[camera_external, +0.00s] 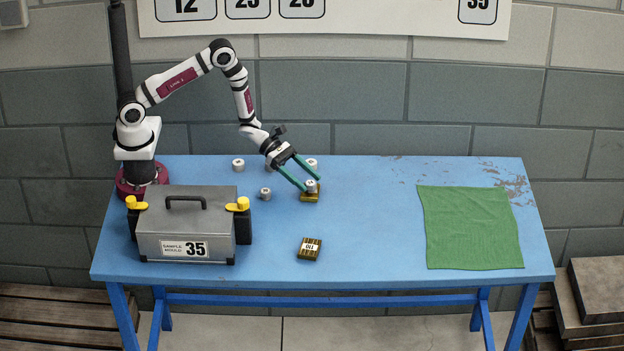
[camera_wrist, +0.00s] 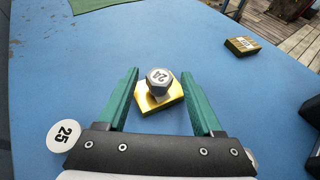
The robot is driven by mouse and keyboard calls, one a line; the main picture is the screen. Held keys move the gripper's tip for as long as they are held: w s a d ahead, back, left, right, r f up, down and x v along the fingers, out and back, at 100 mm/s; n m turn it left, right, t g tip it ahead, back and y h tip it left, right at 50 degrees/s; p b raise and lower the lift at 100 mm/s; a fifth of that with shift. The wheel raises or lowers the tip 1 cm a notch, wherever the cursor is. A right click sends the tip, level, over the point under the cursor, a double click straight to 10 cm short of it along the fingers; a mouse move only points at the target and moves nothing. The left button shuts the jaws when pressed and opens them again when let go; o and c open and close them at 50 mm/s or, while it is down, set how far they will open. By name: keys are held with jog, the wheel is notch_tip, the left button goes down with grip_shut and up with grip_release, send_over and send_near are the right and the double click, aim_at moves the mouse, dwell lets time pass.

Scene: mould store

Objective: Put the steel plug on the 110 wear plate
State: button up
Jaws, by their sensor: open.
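A grey steel-looking plug (camera_wrist: 159,78), marked 24 on top, stands upright on a gold plate (camera_wrist: 153,105). In the external view the plug (camera_external: 310,186) and its gold plate (camera_external: 311,197) are near the table's middle. My gripper (camera_wrist: 160,72) is open, with one green finger on each side of this plug. It also shows in the external view (camera_external: 312,183). I cannot tell whether the fingers touch the plug. The wear plate marked 110 (camera_external: 309,248) lies nearer the front edge with nothing on it. It also shows at the upper right of the wrist view (camera_wrist: 243,45).
A sample mould box (camera_external: 187,225) stands front left. A green cloth (camera_external: 470,228) lies right. Mid-right table is clear.

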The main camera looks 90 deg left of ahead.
jog(key=v, duration=0.7)
jog(key=shift+w, duration=0.1)
jog(key=s+d+r+m+g+h, duration=0.4)
jog(key=s+d+r+m+g, duration=0.5)
jog(key=s+d+r+m, duration=0.5)
jog(key=s+a+m+g+y, duration=0.1)
jog(key=s+m+g+y, duration=0.2)
jog(key=s+m, duration=0.45)
jog(key=s+a+r+m+t+y, duration=0.1)
jog(key=s+a+r+m+y, duration=0.2)
jog(key=s+a+m+y, duration=0.7)
jog(key=a+m, duration=0.2)
jog(key=a, duration=0.2)
jog(key=shift+y, duration=0.4)
